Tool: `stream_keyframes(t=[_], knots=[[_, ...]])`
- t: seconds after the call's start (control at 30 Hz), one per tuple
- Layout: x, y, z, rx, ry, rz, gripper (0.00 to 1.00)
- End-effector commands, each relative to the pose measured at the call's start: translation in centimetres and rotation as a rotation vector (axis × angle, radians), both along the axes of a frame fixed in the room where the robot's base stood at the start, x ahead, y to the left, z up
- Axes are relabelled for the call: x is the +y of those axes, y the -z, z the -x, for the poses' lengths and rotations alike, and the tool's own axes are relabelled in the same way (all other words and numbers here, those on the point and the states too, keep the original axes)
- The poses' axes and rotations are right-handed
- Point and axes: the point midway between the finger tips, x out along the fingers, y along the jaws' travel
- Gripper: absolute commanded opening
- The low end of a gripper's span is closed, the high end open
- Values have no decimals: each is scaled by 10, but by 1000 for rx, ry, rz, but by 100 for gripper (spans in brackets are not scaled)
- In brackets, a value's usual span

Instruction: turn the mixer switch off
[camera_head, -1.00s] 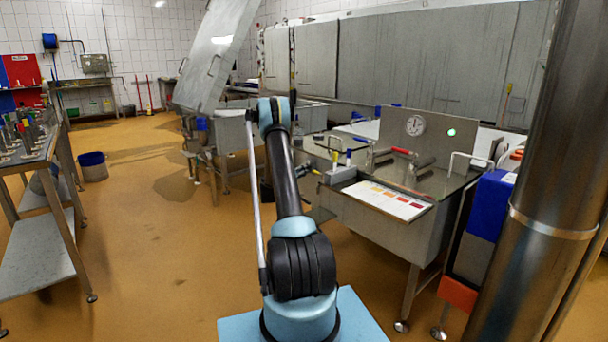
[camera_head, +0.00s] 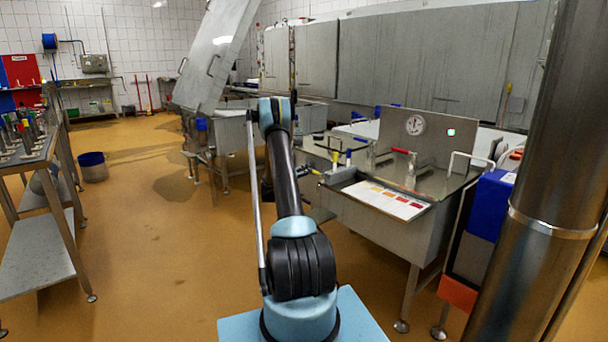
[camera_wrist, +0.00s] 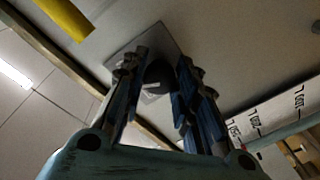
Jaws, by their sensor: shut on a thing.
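In the wrist view, the dark round switch knob (camera_wrist: 157,75) sits on a square grey plate (camera_wrist: 166,38) fixed to a pale surface. My gripper (camera_wrist: 162,68) has one finger on each side of the knob and is shut on it. The fingers hide part of the knob, and I cannot read its turned position. In the head view, my arm hides the switch and most of my gripper.
A panel behind the vat carries a round dial (camera_head: 415,125) and a small lit green light (camera_head: 451,133). A grey box (camera_head: 340,175) sits at the vat's near corner. A yellow bar (camera_wrist: 65,18) lies near the knob plate.

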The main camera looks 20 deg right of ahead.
Motion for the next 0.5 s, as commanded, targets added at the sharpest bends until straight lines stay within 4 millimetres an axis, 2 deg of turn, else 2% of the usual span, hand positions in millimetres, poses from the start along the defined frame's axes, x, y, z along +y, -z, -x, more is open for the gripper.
stream_keyframes(t=[0.5], knots=[[2, 0, -2, 377, -6, 135, 3]])
